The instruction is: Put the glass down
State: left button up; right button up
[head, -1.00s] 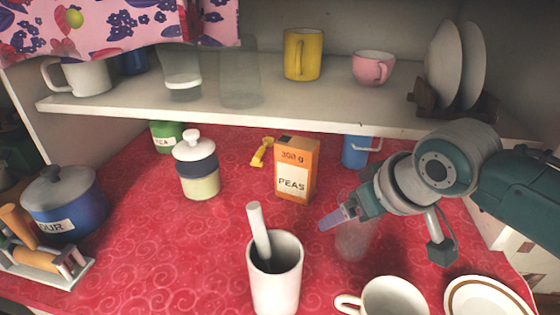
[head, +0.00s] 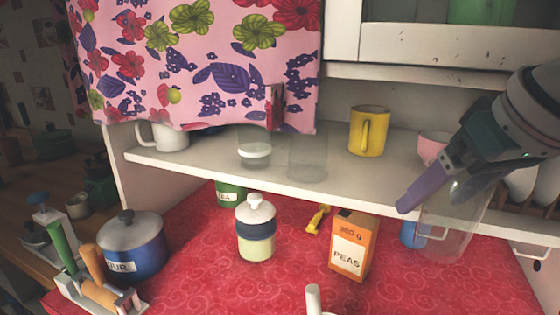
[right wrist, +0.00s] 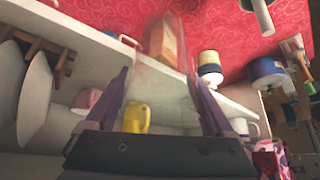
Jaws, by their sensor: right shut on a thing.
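My right gripper (head: 425,195) comes in from the right in the head view, with its purple fingers shut on a clear glass (head: 452,238). The glass is in front of the shelf's front edge, raised above the red counter. In the right wrist view the glass (right wrist: 160,85) shows faintly between the two purple fingers. The white shelf (head: 215,165) carries another clear glass (head: 307,158) and a glass with pale contents (head: 254,152), both upright. My left gripper is out of view.
On the shelf are a yellow mug (head: 368,132), a pink cup (head: 432,147) and a white mug (head: 170,136). A floral curtain (head: 200,60) hangs over its left part. The peas box (head: 352,245), jar (head: 256,228) and blue pot (head: 132,245) stand on the counter (head: 200,285).

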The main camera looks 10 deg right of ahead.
jog(key=s+a+r, duration=0.1)
jog(key=a+r, duration=0.5)
jog(key=r, duration=0.1)
jog(key=s+r+p, duration=0.2)
jog(key=s+r, duration=0.2)
jog(key=s, duration=0.3)
notch_tip(320, 180, up, 31)
jog(key=s+n+g+y+p, duration=0.1)
jog(key=n+p, duration=0.4)
jog(key=p, duration=1)
jog(key=s+a+n+g+y+p, duration=0.1)
jog(key=n+y+p, duration=0.3)
jog(key=p, duration=1.1)
jog(key=shift+s+r+n+g+p, duration=0.2)
jog(key=shift+s+n+g+p, duration=0.2)
jog(key=shift+n, duration=0.4)
jog(key=shift+f, duration=0.15)
